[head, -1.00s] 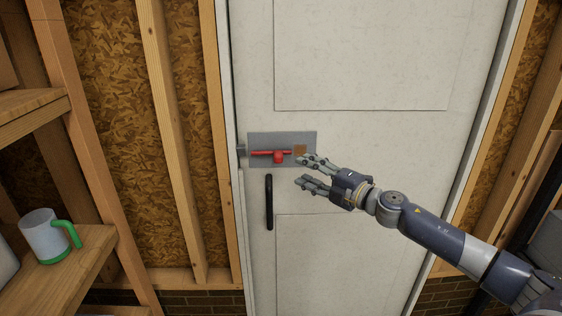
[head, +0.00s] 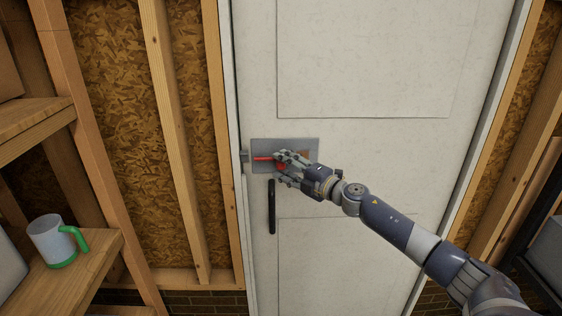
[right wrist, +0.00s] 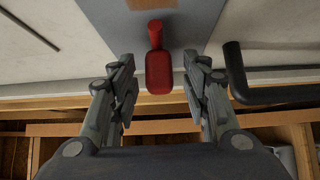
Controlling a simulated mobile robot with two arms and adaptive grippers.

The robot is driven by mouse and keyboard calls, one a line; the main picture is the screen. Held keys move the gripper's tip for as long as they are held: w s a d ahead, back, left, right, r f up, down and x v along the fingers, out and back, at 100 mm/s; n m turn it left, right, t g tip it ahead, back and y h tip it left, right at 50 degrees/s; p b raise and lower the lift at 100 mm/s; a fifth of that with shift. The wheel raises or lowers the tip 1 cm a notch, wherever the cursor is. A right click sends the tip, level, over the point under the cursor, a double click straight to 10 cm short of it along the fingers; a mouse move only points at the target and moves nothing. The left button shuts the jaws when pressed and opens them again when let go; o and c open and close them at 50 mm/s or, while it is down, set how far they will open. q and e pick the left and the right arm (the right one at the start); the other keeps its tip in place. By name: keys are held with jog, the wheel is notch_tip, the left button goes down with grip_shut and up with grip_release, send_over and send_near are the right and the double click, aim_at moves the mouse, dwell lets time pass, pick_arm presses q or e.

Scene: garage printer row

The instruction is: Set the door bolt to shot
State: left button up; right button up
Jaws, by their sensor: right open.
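The red door bolt (head: 264,159) lies on a grey metal plate (head: 258,146) near the left edge of the white door (head: 350,160). My right gripper (head: 279,167) is at the bolt, its fingers to either side of the red knob and hiding part of it in the head view. In the right wrist view the red knob (right wrist: 158,73) sits between the two open fingers (right wrist: 159,95), with a gap on each side. The keeper (head: 244,156) is on the frame side, at the bolt's left. My left gripper is not in view.
A black door handle (head: 271,207) stands upright just below the plate; it also shows at the right in the right wrist view (right wrist: 237,75). Wooden shelves with a white and green mug (head: 52,243) are at the left.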

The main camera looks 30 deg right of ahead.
jog(key=shift+w+a, duration=0.2)
jog(key=shift+w, duration=0.5)
